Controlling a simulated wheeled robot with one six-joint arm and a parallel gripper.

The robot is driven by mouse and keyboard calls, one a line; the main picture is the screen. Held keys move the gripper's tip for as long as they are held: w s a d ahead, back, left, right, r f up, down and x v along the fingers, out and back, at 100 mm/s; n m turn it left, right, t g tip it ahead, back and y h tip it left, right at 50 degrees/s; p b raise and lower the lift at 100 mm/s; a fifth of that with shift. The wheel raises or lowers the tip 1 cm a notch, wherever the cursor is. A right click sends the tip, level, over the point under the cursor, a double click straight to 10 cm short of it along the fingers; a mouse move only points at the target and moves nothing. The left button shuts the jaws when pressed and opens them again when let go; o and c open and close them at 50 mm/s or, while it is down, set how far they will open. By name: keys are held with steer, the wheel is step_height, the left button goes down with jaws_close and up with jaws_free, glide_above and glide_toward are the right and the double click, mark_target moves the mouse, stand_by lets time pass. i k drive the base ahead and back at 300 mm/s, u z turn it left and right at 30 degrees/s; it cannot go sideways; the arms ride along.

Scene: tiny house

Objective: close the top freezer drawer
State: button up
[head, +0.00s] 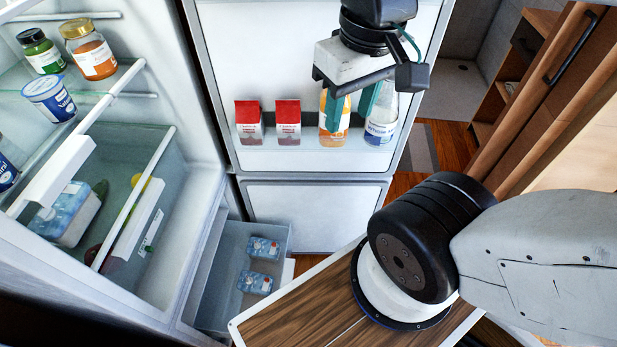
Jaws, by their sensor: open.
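A grey freezer drawer (215,291) is pulled out at the lower middle, below the fridge compartment. It holds two blue-and-clear packs (262,248). Its front end lies near the wooden top and is partly hidden. The white lower door (315,215), which looks like the freezer's, stands open beside the drawer. My gripper (348,118) is open, with its teal fingers pointing down. It is in front of the open fridge door's bottle shelf in the picture, well above and to the right of the drawer. I see nothing between the fingers that is clearly held.
The open upper fridge door (308,60) carries red cartons (249,123) and bottles (380,132). Fridge shelves and a clear bin with food fill the left. A wooden top (300,313) lies below my arm. Wooden cabinets (560,85) stand at the right.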

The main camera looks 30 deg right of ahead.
mark_target(287, 274)
steer(key=k, duration=1.1)
steer(key=u, duration=0.35)
steer(key=i, duration=0.7)
steer(key=z, duration=1.45)
steer(key=k, duration=0.55)
steer(key=u, duration=1.5)
